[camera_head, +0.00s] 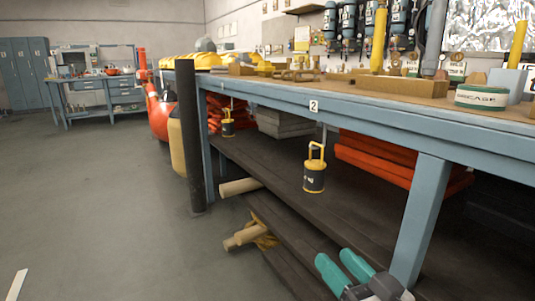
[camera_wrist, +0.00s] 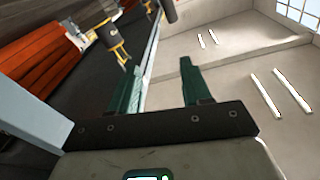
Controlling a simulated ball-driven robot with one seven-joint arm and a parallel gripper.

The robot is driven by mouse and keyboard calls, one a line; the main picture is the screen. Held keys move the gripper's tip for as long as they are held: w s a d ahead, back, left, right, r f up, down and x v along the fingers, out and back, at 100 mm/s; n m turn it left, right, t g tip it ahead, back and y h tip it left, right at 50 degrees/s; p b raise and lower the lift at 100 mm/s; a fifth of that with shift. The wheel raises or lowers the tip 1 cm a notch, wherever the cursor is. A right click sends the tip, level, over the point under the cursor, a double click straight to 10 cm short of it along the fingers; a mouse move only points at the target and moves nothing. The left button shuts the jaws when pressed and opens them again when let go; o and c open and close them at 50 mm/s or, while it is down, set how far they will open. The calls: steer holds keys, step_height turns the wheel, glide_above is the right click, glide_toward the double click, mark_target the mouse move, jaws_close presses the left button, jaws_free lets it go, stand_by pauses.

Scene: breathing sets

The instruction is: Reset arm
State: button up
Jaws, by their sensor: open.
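My gripper (camera_head: 343,267) is at the bottom right of the head view, in front of the workbench's lower shelf, with its teal fingers apart and nothing between them. In the wrist view my gripper (camera_wrist: 158,80) shows two dark green fingers spread wide, also empty. A black and yellow canister with a yellow handle (camera_head: 314,176) stands on the lower shelf, apart from my gripper. It also shows in the wrist view as a canister (camera_wrist: 109,36) beyond the left finger.
A blue-framed workbench (camera_head: 330,107) fills the right side; its leg (camera_head: 419,222) is close to my gripper. Red folded stacks (camera_head: 375,158) and a second canister (camera_head: 228,123) are on the shelf. A black post (camera_head: 190,137) stands at the bench end. The floor (camera_head: 90,200) at left is mostly clear.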

steer(key=s+d+f+m+g+h, duration=0.15)
steer(key=s+d+f+g, duration=0.3)
steer(key=f, duration=0.65)
steer(key=s+d+f+g+h, duration=0.3)
steer(key=s+d+f, duration=0.15)
steer(key=f, duration=0.55)
steer(key=s+d+f+m+g+h, duration=0.1)
steer(key=s+d+f+g, duration=0.2)
steer(key=s, duration=0.4)
steer(key=s+d+f+g+h, duration=0.1)
steer(key=s+f+g, duration=0.1)
steer(key=s+f, duration=0.4)
steer(key=s+d+f+m+g+h, duration=0.1)
steer(key=s+d+f+g+h, duration=0.15)
steer(key=s, duration=0.55)
step_height(320, 180, up, 37)
steer(key=y+p, duration=0.1)
steer(key=p, duration=3.7)
steer(key=shift+s+a+g, duration=0.25)
steer(key=shift+s+g, duration=0.15)
steer(key=shift+n, duration=0.25)
